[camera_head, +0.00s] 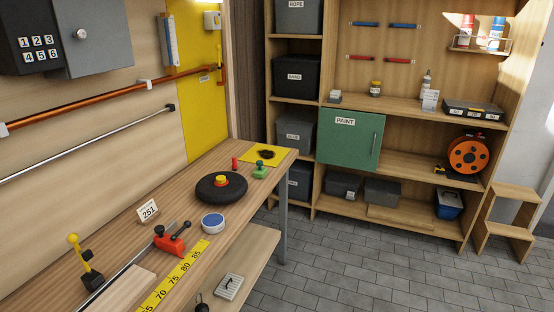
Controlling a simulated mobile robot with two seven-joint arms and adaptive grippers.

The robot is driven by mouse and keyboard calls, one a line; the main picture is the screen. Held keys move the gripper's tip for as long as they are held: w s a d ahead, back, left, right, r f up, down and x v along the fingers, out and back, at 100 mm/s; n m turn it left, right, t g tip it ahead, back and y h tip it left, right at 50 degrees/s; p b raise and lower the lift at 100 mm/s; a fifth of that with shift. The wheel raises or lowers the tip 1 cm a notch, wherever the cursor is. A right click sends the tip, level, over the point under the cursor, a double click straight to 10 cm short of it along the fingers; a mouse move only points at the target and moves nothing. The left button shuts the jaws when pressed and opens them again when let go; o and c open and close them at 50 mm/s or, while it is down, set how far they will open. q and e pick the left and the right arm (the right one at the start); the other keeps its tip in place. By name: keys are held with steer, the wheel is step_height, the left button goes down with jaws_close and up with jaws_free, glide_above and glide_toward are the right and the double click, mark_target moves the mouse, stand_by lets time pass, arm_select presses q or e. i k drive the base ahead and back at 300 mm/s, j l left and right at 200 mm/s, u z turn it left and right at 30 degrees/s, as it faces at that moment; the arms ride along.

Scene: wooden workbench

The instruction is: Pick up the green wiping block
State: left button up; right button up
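A small green block (259,173) with a raised part on top sits on the wooden workbench (178,200), near its far end. I take it to be the wiping block. It stands just in front of a yellow sheet (285,153) with a dark stain (266,154), and right of a black round disc (207,191) with a yellow and red knob. Neither of my grippers shows in the head view.
A small red object (235,163) stands left of the green block. A blue-and-white round tin (213,223), a red clamp-like tool (170,243), a "251" card (148,211) and a yellow-knobbed lever (88,268) occupy the nearer bench. Shelves (400,107) stand behind; the tiled floor (350,265) is clear.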

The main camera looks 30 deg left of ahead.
mark_target(260, 172)
steer(key=i+l+u, duration=0.1)
steer(key=i+u, duration=0.25)
steer(key=i, duration=0.2)
steer(key=i+l+u, duration=0.35)
steer(key=i, duration=0.2)
steer(key=i+l+u, duration=0.4)
steer(key=i+j, duration=0.1)
